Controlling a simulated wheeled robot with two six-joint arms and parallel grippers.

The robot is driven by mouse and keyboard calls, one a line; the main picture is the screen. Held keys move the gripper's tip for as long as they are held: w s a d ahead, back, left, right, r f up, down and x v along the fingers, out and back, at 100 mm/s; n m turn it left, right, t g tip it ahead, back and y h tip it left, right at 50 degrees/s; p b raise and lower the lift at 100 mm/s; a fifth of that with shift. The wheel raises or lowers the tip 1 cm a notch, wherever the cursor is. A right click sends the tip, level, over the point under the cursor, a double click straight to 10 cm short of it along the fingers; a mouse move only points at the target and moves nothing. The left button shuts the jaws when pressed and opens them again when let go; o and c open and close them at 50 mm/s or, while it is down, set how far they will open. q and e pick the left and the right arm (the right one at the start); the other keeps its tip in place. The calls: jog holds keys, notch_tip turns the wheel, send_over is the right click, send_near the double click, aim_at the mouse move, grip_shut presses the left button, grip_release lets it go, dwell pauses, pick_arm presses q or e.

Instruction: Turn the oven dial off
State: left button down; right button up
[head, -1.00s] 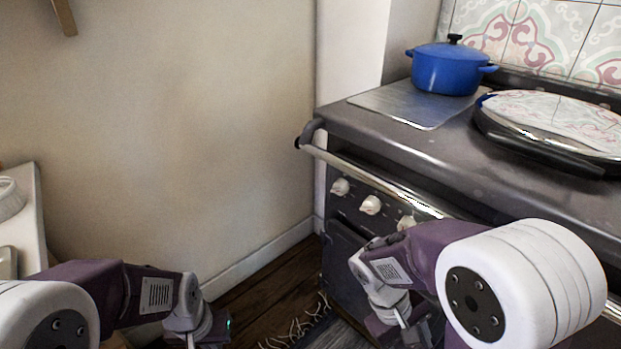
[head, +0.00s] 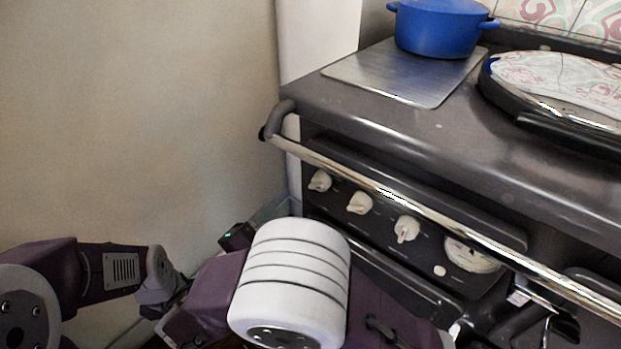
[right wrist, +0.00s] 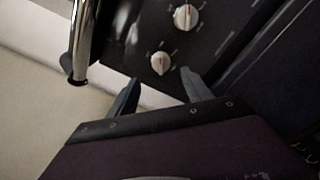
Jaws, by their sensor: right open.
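The oven's dark control panel has a row of white dials in the head view: an end dial (head: 320,181), a second dial (head: 360,203), a third dial (head: 407,229) and a larger round dial (head: 470,257). My right gripper (head: 273,211) is left of the end dial, partly hidden by my own arm. In the right wrist view my right gripper (right wrist: 160,90) is open and empty, with the end dial (right wrist: 160,63) beyond and between its fingertips, apart from them. The second dial (right wrist: 186,17) is above it. My left arm is at lower left; its jaws are hidden.
A shiny rail (head: 380,190) runs along the oven front above the dials; it also shows in the right wrist view (right wrist: 84,40). A blue pot (head: 440,28) and a round hob lid (head: 560,85) are on top. The wall (head: 140,120) is at left.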

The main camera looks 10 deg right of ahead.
aim_at(316, 188)
jog(key=b+x, duration=0.2)
jog(key=x, duration=0.6)
jog(key=shift+w+d+f, duration=0.1)
jog(key=shift+w+d, duration=0.15)
grip_shut()
